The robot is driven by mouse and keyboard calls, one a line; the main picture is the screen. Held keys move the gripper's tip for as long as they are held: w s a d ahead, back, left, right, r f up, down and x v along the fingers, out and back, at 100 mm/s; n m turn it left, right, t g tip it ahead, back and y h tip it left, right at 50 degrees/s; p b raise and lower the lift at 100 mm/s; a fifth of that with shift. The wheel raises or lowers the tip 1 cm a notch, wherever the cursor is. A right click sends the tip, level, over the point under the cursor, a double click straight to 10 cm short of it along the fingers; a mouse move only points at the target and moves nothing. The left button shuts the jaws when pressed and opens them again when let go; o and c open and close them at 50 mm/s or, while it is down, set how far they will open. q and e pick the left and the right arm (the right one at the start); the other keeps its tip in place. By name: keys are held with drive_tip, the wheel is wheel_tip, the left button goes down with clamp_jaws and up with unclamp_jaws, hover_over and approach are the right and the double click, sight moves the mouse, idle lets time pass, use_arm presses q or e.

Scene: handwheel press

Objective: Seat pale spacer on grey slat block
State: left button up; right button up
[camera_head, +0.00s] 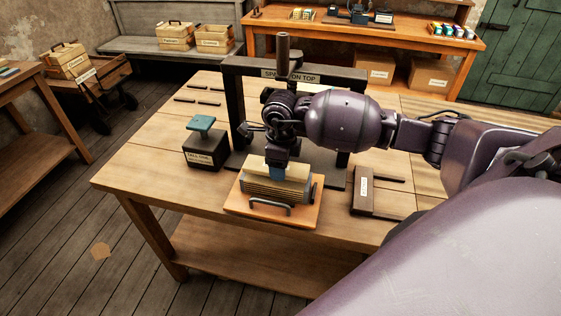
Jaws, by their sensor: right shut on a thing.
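My right gripper (277,172) reaches in from the right and points down over the front middle of the table. It is shut on the pale spacer (297,187), a flat light board lying level along the top of the slat block. The grey slat block (268,194), a stack of thin layers, sits on an orange tray (241,209) with a dark handle in front. The spacer appears to lie on or just above the block; I cannot tell whether it touches. The gripper hides part of the spacer. My left gripper is not in view.
The dark press frame (237,95) stands right behind the tray, with a sign reading partly "ON TOP". A dark box with a teal-topped post (201,123) stands left. A dark labelled block (364,190) lies right. The table's left front (140,180) is clear.

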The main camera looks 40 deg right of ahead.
idle(0.4)
idle(0.3)
idle(0.8)
drive_tip(key=shift+b, duration=0.4)
idle(0.4)
drive_tip(key=shift+f+b, duration=0.4)
drive_tip(key=shift+f, duration=0.15)
drive_tip(key=shift+f+b, duration=0.4)
drive_tip(key=shift+f, duration=0.15)
idle(0.4)
drive_tip(key=o, duration=1.1)
drive_tip(key=shift+c, duration=0.2)
drive_tip(key=shift+r, duration=0.1)
